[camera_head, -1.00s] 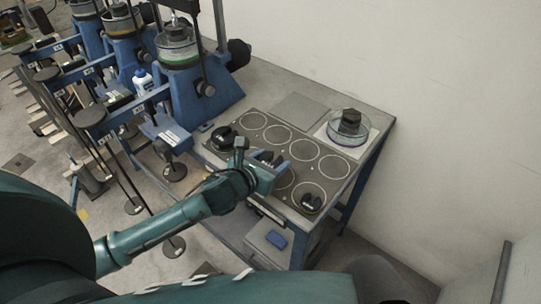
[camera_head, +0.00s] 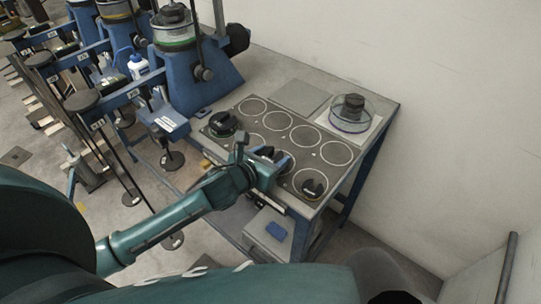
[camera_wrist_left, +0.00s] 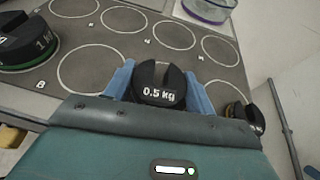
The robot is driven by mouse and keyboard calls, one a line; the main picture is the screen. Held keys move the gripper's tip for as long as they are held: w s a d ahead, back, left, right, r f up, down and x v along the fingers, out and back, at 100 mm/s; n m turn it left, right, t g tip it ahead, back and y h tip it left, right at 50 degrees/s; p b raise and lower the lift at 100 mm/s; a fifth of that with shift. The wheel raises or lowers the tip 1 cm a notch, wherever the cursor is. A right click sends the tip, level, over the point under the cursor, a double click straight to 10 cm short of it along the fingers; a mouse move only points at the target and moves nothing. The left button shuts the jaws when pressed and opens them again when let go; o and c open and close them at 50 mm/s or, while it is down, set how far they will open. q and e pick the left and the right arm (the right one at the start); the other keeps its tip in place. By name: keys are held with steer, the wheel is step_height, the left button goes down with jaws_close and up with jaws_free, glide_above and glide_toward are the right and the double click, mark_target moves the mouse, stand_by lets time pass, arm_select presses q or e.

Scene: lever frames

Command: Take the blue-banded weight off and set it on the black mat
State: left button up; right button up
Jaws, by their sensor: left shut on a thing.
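My left gripper (camera_head: 271,166) is shut on a black weight marked 0.5 kg (camera_wrist_left: 158,90), which sits between its blue fingers in the left wrist view. No blue band shows on the visible part of this weight. The gripper is over the near edge of the black mat (camera_head: 337,153), which has rows of white circles. I cannot tell whether the weight touches the mat. A green-banded 1 kg weight (camera_wrist_left: 25,42) stands at the mat's left end, also seen in the head view (camera_head: 223,124). Another dark weight (camera_head: 313,186) stands in the near right circle. My right gripper is not in view.
Blue lever frames (camera_head: 200,80) with arms and hanging weights stand at the left. A glass dish (camera_head: 351,112) with a dark block in it is at the back right, beside a grey plate (camera_head: 302,97). Several mat circles are empty. A wall bounds the right.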

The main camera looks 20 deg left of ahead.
arm_select(q)
steer(key=shift+f, duration=0.35)
stand_by(0.3)
steer(key=o, duration=1.2)
steer(key=shift+f, duration=0.15)
steer(key=v, duration=1.3)
steer(key=shift+r+b, duration=0.2)
steer(key=shift+b, duration=0.15)
